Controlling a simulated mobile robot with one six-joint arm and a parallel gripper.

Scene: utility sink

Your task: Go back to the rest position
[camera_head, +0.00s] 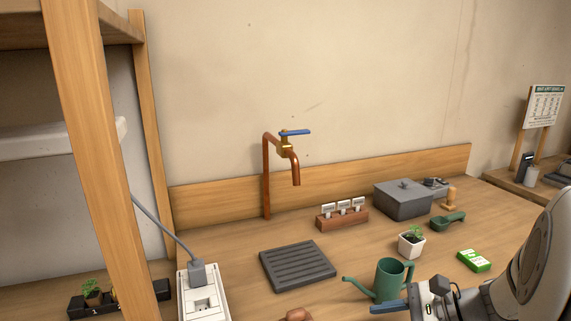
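My gripper (389,308) is at the bottom edge, right of centre, at the end of my grey-white arm, which comes in from the lower right. A blue finger part and a dark gripper body show. The rest is cut off by the frame, so I cannot tell whether it is open or shut. In the picture it overlaps the lower part of a green watering can (391,277); I cannot tell whether they touch. A copper tap (296,172) with a blue lever handle (295,132) stands at the back, over the wooden counter (230,250).
A dark slatted tray (297,265) lies below the tap. A potted seedling (411,242), green box (474,260), green scoop-like item (449,221), grey lidded box (403,199) and label holder (342,215) stand right. A wooden post (95,150) and power socket (203,296) are left.

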